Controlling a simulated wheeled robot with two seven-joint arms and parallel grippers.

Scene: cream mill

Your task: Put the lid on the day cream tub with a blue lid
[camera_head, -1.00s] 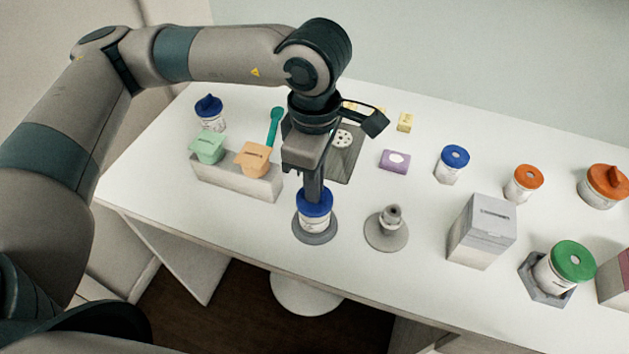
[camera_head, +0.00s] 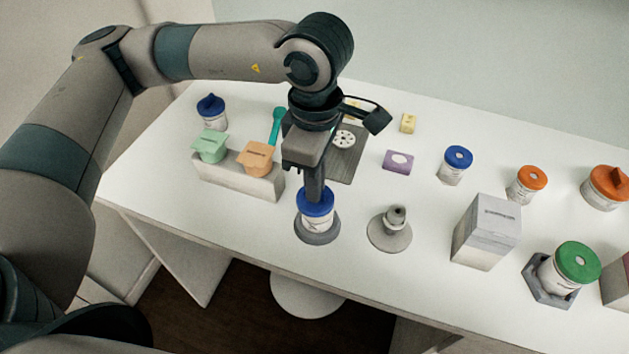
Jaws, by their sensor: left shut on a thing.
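A white tub (camera_head: 317,225) stands on a round grey base (camera_head: 318,239) near the front edge of the table. A blue lid (camera_head: 316,206) sits at the top of this tub and looks level; I cannot tell whether it is fully seated. My left gripper (camera_head: 315,192) points down from above and is shut on the blue lid. The gripper body hides part of the lid's top. My right gripper is not in view.
Left of it is a grey holder (camera_head: 262,188) with green and orange tubs. More blue-lidded tubs stand at back left (camera_head: 212,112) and right (camera_head: 456,166). A grey round stand (camera_head: 390,233) is close on the right, then a grey box (camera_head: 486,233) and a green-lidded tub (camera_head: 574,264).

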